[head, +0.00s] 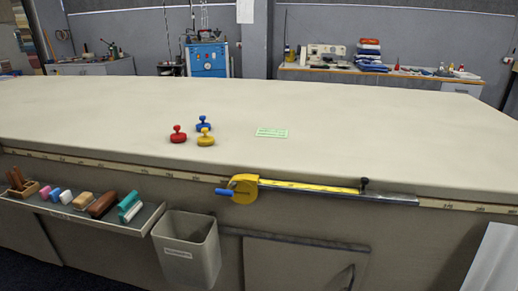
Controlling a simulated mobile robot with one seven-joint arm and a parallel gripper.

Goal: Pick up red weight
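The red weight (178,136) stands upright on the cloth table (370,130), near its front edge and left of the picture's middle. It has a round base and a small knob on top. A yellow weight (205,138) stands to its right, and a blue weight (203,124) stands behind the yellow one. The red weight looks apart from both and nothing covers it. My gripper is not in view.
A green card (271,133) lies right of the weights. A yellow tape measure (243,188) is on the front edge. A shelf of brushes and blocks (148,215) and a grey bin (188,250) stick out below. Most of the tabletop is bare.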

